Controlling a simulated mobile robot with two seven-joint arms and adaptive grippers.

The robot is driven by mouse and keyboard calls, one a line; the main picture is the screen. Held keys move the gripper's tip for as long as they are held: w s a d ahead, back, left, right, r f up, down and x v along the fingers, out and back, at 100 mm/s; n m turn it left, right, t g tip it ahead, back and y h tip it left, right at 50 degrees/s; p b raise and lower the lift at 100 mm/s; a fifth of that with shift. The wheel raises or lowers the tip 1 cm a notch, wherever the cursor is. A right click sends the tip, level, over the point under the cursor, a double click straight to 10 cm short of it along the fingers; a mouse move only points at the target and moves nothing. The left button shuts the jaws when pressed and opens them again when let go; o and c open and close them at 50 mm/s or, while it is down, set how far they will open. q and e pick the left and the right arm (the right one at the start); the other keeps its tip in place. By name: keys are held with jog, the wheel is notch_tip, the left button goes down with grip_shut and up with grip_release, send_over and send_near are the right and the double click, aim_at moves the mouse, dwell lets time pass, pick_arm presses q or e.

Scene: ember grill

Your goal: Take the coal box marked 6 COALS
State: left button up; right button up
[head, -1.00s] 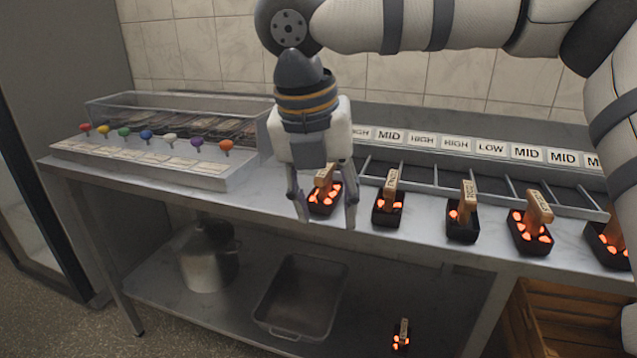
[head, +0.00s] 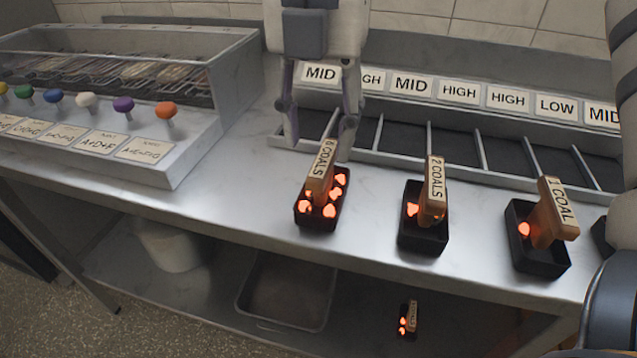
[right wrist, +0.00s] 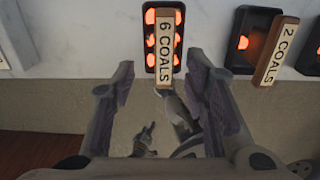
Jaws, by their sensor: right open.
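The coal box marked 6 COALS (head: 322,212) is a small black box of glowing orange coals with a wooden labelled handle. It stands on the metal counter, and it also shows in the right wrist view (right wrist: 164,45), at the top and between the finger lines. My right gripper (head: 320,145) is open and empty, with its fingertips around or just behind the top of the handle in the head view; contact cannot be told. In the right wrist view the fingers (right wrist: 160,80) are spread on either side of the handle's lower end. My left gripper is not in view.
Boxes marked 2 COALS (head: 423,238) and 1 COAL (head: 538,262) stand to the right. A slotted rack (head: 470,150) with MID, HIGH and LOW labels runs behind. A grill with coloured knobs (head: 165,111) is at left. Another coal box (head: 407,320) is below the counter.

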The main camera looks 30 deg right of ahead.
aim_at(324, 158)
jog(key=f, duration=0.2)
jog(key=f+b, duration=0.1)
jog(key=f, duration=0.3)
jog(key=shift+d, duration=0.4)
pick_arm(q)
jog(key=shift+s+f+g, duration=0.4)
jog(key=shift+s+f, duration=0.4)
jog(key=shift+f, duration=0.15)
pick_arm(e)
jog(key=shift+r, duration=0.15)
grip_shut()
